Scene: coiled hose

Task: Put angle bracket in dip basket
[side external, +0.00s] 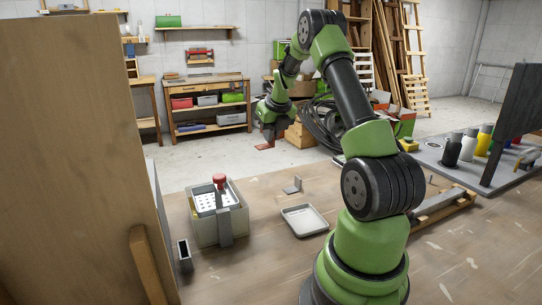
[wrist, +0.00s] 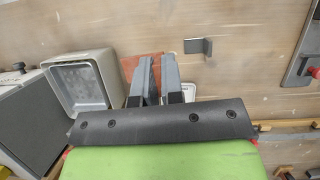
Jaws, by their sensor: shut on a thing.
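My gripper (side external: 268,136) is held high over the far part of the bench. Its fingers (wrist: 157,78) are shut on a flat reddish-brown piece (wrist: 130,64), which also shows below the gripper in the side view (side external: 264,147). A grey L-shaped bracket (side external: 292,187) stands on the bench, apart from the gripper; it also shows in the wrist view (wrist: 197,47). The dip basket (side external: 206,202) has a white perforated inside and a red knob, and stands in a pale box-shaped tank to the left of the bracket. I cannot tell what the reddish piece is.
A shallow pale tray (side external: 304,220) lies between the tank and my arm. A small dark open holder (side external: 184,255) stands left of the tank. A tall wooden panel (side external: 75,150) borders the left side. Bottles (side external: 468,145) stand on a grey board at right.

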